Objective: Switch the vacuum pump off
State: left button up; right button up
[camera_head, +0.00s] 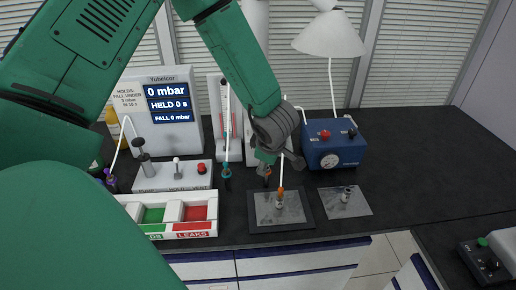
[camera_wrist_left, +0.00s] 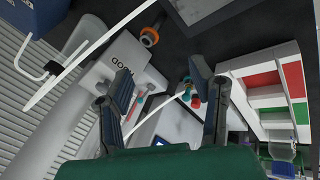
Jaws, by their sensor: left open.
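The vacuum pump appears to be the blue box (camera_head: 334,152) at the back right of the bench in the head view, with a round gauge on its front. A red knob (camera_head: 325,134) and a black knob (camera_head: 352,132) sit on its top. My left gripper (camera_head: 268,172) is open, pointing down to the left of the blue box and apart from it, above the bench near the dark plate. Its two fingers also show in the left wrist view (camera_wrist_left: 160,75), with nothing held between them. My right gripper is in neither view.
A display panel (camera_head: 170,103) reads 0 mbar behind a white hold/valve unit (camera_head: 172,178). A tray (camera_head: 190,228) has green and red compartments. A dark framed plate (camera_head: 281,210) and grey sheet (camera_head: 343,201) lie in front. A lamp (camera_head: 330,36) stands behind.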

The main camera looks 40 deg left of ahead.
pick_arm(q)
jog(key=s+d+f+m, duration=0.1)
jog(key=s+f+m, duration=0.3)
jog(key=f+m, duration=0.1)
jog(key=shift+s+d+f, duration=0.2)
jog(key=shift+d+f, duration=0.1)
jog(key=shift+f, duration=0.05)
jog(key=s+d+f+m, duration=0.1)
jog(key=s+f+m, duration=0.1)
jog(key=s+m, duration=0.1)
jog(key=s+d+f+m+h, duration=0.1)
jog(key=s+d+f+m, duration=0.1)
jog(key=s, duration=0.3)
jog(key=s+d+f+m+g, duration=0.1)
jog(key=s+f+m, duration=0.3)
jog(key=shift+d+f+m+h, duration=0.2)
jog(key=shift+f+m+h, duration=0.05)
jog(key=shift+m+h, duration=0.15)
jog(key=s+d+f+m+g+h+b, duration=0.1)
jog(key=s+d+f+m+g+h, duration=0.2)
jog(key=s+m, duration=0.7)
notch_tip(320, 180, down, 16)
jog(key=d+n+t+b, duration=0.1)
jog(key=d+n+b, duration=0.1)
jog(key=b, duration=1.3)
jog(key=shift+s+d+y+b, duration=0.15)
jog(key=shift+y+b, duration=0.25)
